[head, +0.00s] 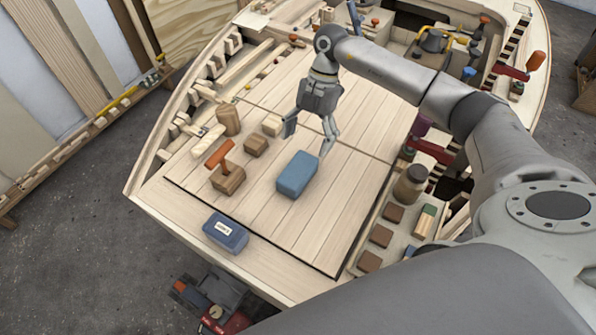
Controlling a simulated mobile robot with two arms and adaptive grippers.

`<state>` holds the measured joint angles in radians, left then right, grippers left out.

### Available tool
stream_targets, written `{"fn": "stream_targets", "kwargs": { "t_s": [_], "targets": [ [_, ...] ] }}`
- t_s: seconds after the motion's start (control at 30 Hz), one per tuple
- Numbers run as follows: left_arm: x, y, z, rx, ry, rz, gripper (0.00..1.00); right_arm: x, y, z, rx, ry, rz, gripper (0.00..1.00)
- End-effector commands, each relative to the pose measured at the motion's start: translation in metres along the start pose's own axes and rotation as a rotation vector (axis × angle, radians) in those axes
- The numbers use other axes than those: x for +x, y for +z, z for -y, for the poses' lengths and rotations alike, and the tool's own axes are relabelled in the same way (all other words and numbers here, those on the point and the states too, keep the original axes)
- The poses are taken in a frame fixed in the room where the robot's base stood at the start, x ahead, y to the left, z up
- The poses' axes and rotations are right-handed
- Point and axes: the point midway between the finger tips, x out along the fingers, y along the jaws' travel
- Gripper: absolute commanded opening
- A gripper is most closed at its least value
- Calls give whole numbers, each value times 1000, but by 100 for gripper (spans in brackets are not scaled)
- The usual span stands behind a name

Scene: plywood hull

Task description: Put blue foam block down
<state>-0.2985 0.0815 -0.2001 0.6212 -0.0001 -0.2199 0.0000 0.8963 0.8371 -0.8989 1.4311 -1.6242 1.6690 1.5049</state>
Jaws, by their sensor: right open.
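The blue foam block (297,174) lies flat on the light plank deck (255,212) of the plywood hull, near the middle. My right gripper (308,143) is above and just behind the block, with its fingers pointing down and spread apart. It is open and nothing shows between its fingers. One fingertip is close to the block's upper right edge; I cannot tell whether it touches. My left gripper is not in view.
A brown block with an orange handle (227,178) and small wooden blocks (256,145) stand left of the foam block. A dark blue box (225,232) sits at the deck's front edge. A jar (410,185) and brown squares line the right side.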

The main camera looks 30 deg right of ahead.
Motion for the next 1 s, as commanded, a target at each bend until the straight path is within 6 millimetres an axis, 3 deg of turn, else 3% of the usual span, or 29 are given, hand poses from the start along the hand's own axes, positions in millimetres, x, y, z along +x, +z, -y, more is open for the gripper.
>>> {"fn": "stream_targets", "kwargs": {
  "t_s": [0.1, 0.43, 0.7, 1.0],
  "targets": [
    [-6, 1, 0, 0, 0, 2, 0, 20, -2, 1, -2, -3, -3, 80],
    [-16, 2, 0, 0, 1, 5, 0, 51, -5, -1, -4, -3, -2, 80],
    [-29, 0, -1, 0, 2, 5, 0, 88, -8, -2, -5, -2, -1, 80],
    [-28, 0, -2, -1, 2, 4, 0, 93, -6, -3, -5, 0, 2, 80]
  ]
}}
